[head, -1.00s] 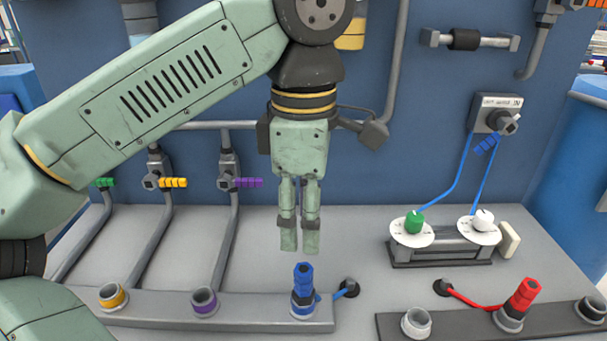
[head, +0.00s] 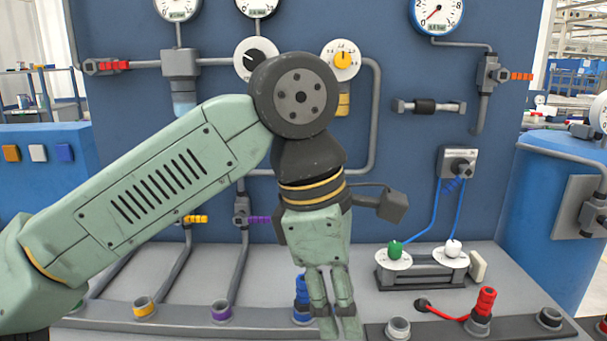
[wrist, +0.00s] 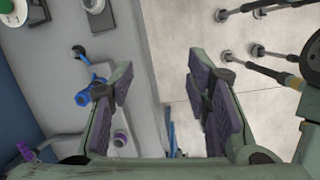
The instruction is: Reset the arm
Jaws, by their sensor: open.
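My gripper (head: 338,325) points down in front of the workbench in the head view, just right of the blue pipe piece (head: 302,290). Its fingers partly cover the blue piece's holder. In the wrist view my gripper (wrist: 163,90) is open, with a clear gap between its dark finger pads and nothing held. The blue piece (wrist: 88,97) shows there to the left of the left finger, apart from the pads.
A grey rail (head: 180,315) carries yellow (head: 144,308) and purple (head: 221,311) ringed sockets. A dark rail (head: 450,328) at right holds a red pipe piece (head: 485,302). A unit with green and white knobs (head: 420,268) stands behind. Open floor (wrist: 190,140) lies beyond the bench edge.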

